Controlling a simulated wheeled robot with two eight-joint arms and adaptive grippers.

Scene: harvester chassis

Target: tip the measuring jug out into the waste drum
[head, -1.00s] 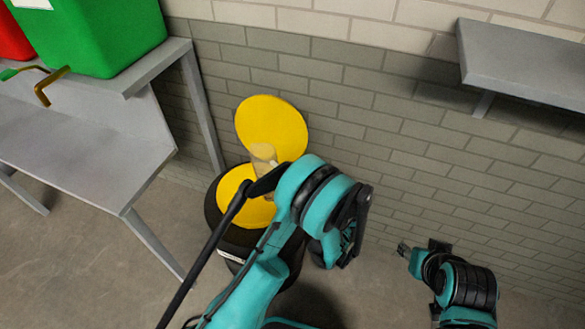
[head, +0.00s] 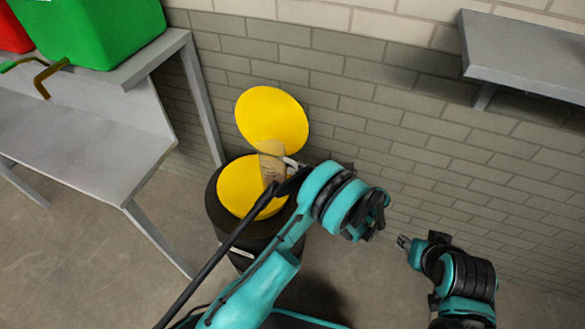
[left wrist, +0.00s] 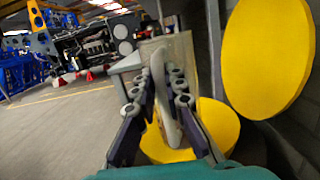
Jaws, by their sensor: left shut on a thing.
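The waste drum (head: 222,222) is black, with a round yellow top face, and stands on the floor. The translucent measuring jug (head: 271,164) is above the far right part of this yellow face, with brownish contents showing. My left gripper (head: 289,166) is at the jug's right side. In the left wrist view my left gripper (left wrist: 162,95) is shut on the pale jug handle (left wrist: 160,75), with the jug body (left wrist: 181,55) beyond it. The jug's exact tilt is hard to tell. My right gripper (head: 403,242) is off to the right, away from the drum, too small to read.
A round yellow disc (head: 272,118) stands raised behind the drum, close to the jug. A grey bench (head: 80,130) with a green bin (head: 100,35) is at left. A brick wall rises behind, with a grey shelf (head: 525,55) at upper right.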

